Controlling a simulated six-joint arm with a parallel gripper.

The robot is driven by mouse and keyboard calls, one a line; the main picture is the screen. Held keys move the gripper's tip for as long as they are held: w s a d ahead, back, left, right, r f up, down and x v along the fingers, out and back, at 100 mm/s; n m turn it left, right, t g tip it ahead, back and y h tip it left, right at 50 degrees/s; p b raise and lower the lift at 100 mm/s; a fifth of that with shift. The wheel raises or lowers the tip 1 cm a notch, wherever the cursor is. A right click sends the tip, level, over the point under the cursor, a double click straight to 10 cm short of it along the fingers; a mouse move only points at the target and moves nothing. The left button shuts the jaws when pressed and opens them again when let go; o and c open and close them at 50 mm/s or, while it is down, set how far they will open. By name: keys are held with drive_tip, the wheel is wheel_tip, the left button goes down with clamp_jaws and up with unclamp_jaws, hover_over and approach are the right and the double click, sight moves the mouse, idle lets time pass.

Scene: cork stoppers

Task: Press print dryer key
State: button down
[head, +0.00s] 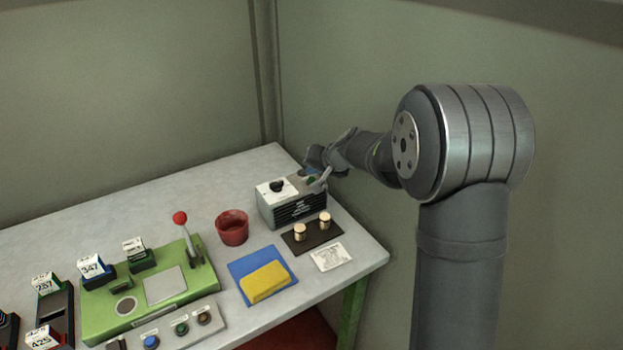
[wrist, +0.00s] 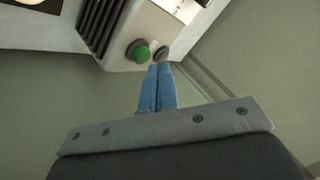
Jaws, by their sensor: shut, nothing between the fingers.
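A grey box-shaped machine (head: 290,208) with a white top plate, a black knob and a dark vented front stands at the back right of the table; its lettering is too small to read. In the wrist view, its pale end face (wrist: 120,60) carries a green round key (wrist: 140,52) and a smaller dark round key (wrist: 162,53). My gripper (wrist: 160,68) is shut and empty, its blue fingertips together just below the two keys, nearest the dark one. I cannot tell whether they touch. In the head view my gripper (head: 313,171) is at the machine's right end, partly hidden.
A dark mat (head: 313,241) with two corks lies before the machine, beside a printed card (head: 330,257). A wall is close behind.

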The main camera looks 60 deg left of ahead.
drive_tip(key=shift+r, duration=0.15)
drive_tip(key=shift+r, duration=2.5)
drive_tip(key=shift+f, duration=0.1)
wheel_tip(320, 180, up, 4)
